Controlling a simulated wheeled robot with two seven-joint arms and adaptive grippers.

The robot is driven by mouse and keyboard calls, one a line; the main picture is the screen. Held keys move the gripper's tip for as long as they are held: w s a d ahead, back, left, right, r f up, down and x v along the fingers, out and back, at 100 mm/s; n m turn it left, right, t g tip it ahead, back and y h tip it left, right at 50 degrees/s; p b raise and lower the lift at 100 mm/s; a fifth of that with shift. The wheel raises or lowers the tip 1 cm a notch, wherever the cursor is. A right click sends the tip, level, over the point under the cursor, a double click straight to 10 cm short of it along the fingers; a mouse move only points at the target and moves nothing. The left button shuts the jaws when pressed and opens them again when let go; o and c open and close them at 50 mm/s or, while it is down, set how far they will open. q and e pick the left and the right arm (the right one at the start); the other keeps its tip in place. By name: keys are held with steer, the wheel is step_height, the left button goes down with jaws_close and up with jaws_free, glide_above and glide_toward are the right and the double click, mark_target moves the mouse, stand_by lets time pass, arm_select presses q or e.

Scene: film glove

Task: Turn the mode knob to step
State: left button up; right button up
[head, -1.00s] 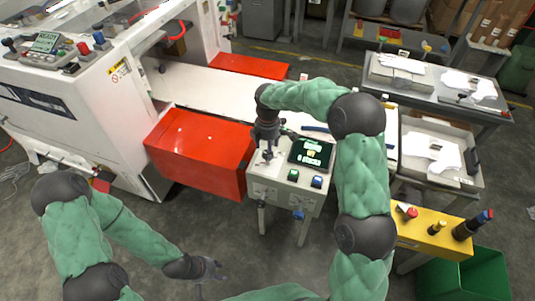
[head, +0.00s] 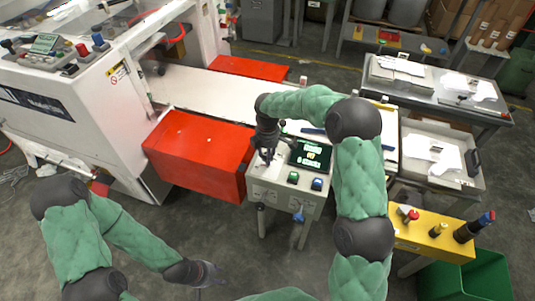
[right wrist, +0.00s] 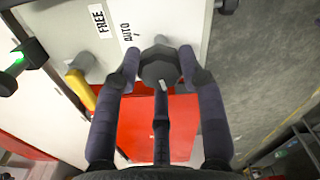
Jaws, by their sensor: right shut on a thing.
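The mode knob (right wrist: 158,66) is a dark, many-sided knob with a pale pointer line, on a white panel in the right wrist view. The labels FREE (right wrist: 98,20) and AUTO (right wrist: 127,32) show beside it; no STEP label is in sight. My right gripper (right wrist: 160,76) is shut on the knob, with its fingers around it. In the head view my right gripper (head: 266,156) is at the left side of the grey control box (head: 266,195) and hides the knob. My left gripper (head: 212,272) hangs low over the floor, apart from everything; its fingers are too small to read.
A yellow bench (head: 425,230) and a green bin (head: 480,275) stand at right.

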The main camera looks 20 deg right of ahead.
steer(key=m+p, duration=0.2)
steer(key=shift+m, duration=0.4)
steer(key=m+p, duration=0.1)
steer(key=m, duration=0.1)
steer(key=shift+m, duration=0.4)
steer(key=m+p, duration=0.1)
steer(key=m, duration=0.2)
steer(key=shift+m, duration=1.6)
steer(key=shift+f, duration=0.1)
steer(key=o, duration=1.1)
steer(key=shift+o, duration=0.2)
